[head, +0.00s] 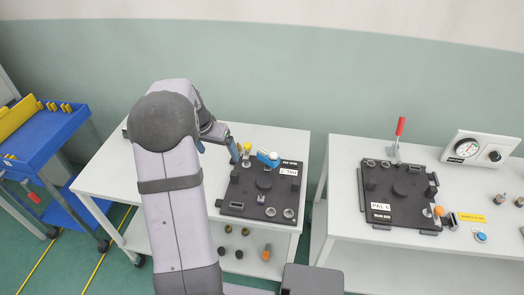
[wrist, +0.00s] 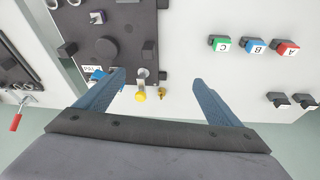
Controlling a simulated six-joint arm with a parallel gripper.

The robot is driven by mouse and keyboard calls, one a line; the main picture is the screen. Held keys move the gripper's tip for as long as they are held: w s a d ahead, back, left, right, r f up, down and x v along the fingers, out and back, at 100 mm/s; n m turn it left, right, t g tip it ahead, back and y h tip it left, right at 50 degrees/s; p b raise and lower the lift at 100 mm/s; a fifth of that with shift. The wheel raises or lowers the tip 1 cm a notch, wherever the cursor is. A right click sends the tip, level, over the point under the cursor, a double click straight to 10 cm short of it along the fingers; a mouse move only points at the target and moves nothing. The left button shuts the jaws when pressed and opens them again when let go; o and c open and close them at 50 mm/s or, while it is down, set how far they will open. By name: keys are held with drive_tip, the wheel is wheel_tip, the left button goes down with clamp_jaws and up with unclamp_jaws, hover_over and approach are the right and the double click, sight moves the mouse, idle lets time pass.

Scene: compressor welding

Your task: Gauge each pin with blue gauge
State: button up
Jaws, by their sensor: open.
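A black fixture plate marked PAL 7 (head: 240,200) lies on the left table; part of it also shows in the wrist view (wrist: 125,20). A blue-and-white piece (head: 268,157) sits at its far edge; in the wrist view the blue piece (wrist: 98,75) is partly behind the left finger. A blue block lettered B (wrist: 251,47) stands beyond the right finger; I cannot tell which blue item is the gauge. A silver pin-like part (wrist: 143,76) at the plate's edge shows between the fingers. My gripper (wrist: 158,78) is open and empty, above the table; it also shows in the head view (head: 240,152).
A green block C (wrist: 220,43) and a red block A (wrist: 286,50) flank block B. A yellow-topped part (wrist: 140,96) and a small brass part (wrist: 161,93) are near the pin. The right table holds plate PAL 6 (head: 395,215), a red-handled clamp (head: 399,128) and a dial box (head: 480,148).

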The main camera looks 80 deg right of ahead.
sight(269, 154)
drive_tip(key=s+d+f+m+g+b, duration=0.1)
drive_tip(key=s+d+m, duration=0.1)
drive_tip(key=s+d, duration=0.35)
drive_tip(key=s+d+f+m, duration=0.2)
drive_tip(key=s, duration=0.6)
drive_tip(key=shift+h, duration=0.3)
drive_tip(key=shift+s+p+x, duration=0.1)
drive_tip(key=shift+p+x, duration=0.55)
drive_tip(key=shift+x, duration=1.05)
drive_tip(key=shift+s+p+x, duration=0.15)
drive_tip(key=shift+p+x, duration=0.45)
drive_tip(key=shift+x, duration=1.1)
drive_tip(key=shift+r, duration=0.1)
drive_tip(key=c, duration=1.5)
drive_tip(key=shift+c, duration=0.2)
drive_tip(key=shift+r, duration=0.35)
drive_tip(key=shift+r+p, duration=1.35)
drive_tip(key=shift+r, duration=1)
